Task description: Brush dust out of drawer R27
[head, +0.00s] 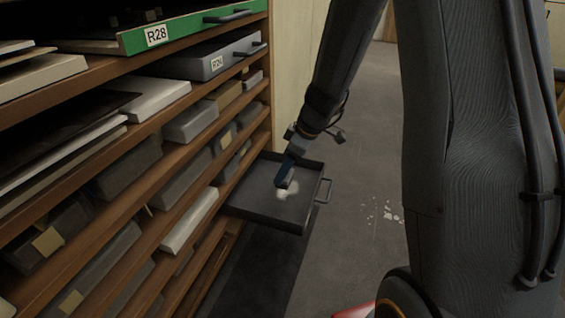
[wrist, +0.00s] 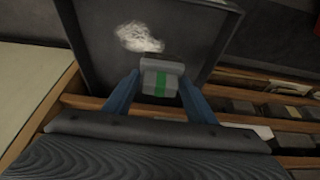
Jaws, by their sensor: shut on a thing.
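A dark grey drawer (head: 265,212) is pulled out of the wooden rack low down, with a handle on its right side. No label on it can be read. A pale patch of dust (head: 288,190) lies on its floor, and it also shows in the wrist view (wrist: 139,38). My gripper (head: 284,180) reaches down into the drawer. In the wrist view, its blue fingers (wrist: 152,88) are shut on a grey brush block (wrist: 147,80) with a green stripe. The block is beside the dust. Its bristles are mostly hidden.
Wooden shelves (head: 150,205) with boxes and flat trays fill the left. A green-fronted drawer R28 (head: 190,32) and a grey labelled drawer (head: 215,58) stick out above. Pale flecks (head: 388,214) lie on the floor right of the drawer. The floor behind is clear.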

